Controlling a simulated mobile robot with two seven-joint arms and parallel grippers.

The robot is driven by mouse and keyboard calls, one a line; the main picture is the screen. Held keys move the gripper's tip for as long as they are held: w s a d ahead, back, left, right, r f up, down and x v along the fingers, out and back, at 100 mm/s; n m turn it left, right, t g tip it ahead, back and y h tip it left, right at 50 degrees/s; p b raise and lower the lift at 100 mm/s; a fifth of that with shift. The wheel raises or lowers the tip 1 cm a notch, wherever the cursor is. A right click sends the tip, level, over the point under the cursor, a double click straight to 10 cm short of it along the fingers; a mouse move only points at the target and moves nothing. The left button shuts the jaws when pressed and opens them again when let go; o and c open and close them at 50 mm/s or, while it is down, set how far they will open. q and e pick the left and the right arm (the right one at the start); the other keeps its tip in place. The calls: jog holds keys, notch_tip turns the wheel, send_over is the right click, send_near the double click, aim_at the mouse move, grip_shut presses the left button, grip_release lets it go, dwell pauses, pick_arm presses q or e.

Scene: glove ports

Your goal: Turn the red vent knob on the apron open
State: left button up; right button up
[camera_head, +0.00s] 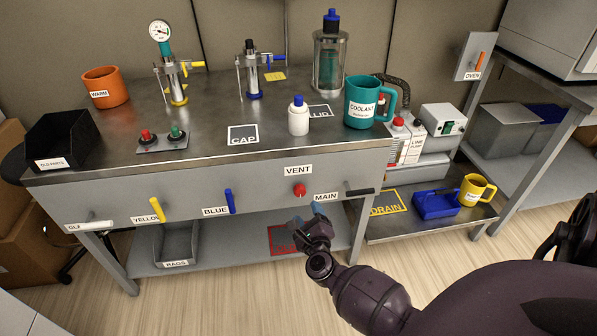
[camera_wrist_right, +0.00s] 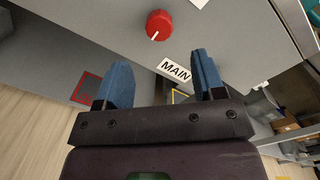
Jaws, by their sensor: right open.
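The red vent knob (camera_head: 299,189) sits on the grey apron (camera_head: 268,202) at the front of the bench, just below the VENT label (camera_head: 298,170). In the right wrist view the knob (camera_wrist_right: 159,24) shows a white pointer line toward its lower left. My right gripper (camera_head: 307,217) is below the knob and apart from it, near the MAIN label (camera_head: 326,196). In the right wrist view its two blue fingers (camera_wrist_right: 160,85) are spread wide with nothing between them, and the knob lies beyond the tips. My left gripper is not in view.
A black lever (camera_head: 360,192) sticks out right of MAIN. Blue (camera_head: 229,201) and yellow (camera_head: 156,210) handles stand left on the apron. A lower shelf (camera_head: 226,249) runs beneath. The bench top holds a white bottle (camera_head: 298,117) and a teal coolant jug (camera_head: 363,103).

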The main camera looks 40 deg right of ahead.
aim_at(301, 193)
jog(key=x, duration=0.4)
jog(key=b+x, duration=0.1)
jog(key=x, duration=0.2)
jog(key=shift+w+d+f, duration=0.25)
jog(key=shift+w, duration=0.1)
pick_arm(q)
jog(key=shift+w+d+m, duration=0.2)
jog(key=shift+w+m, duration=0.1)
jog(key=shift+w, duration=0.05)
pick_arm(e)
jog(key=shift+w+d+r, duration=0.15)
jog(key=shift+w+d, duration=0.1)
jog(key=shift+w, duration=0.25)
jog(key=shift+c, duration=0.4)
jog(key=c, duration=0.8)
jog(key=shift+c, duration=0.2)
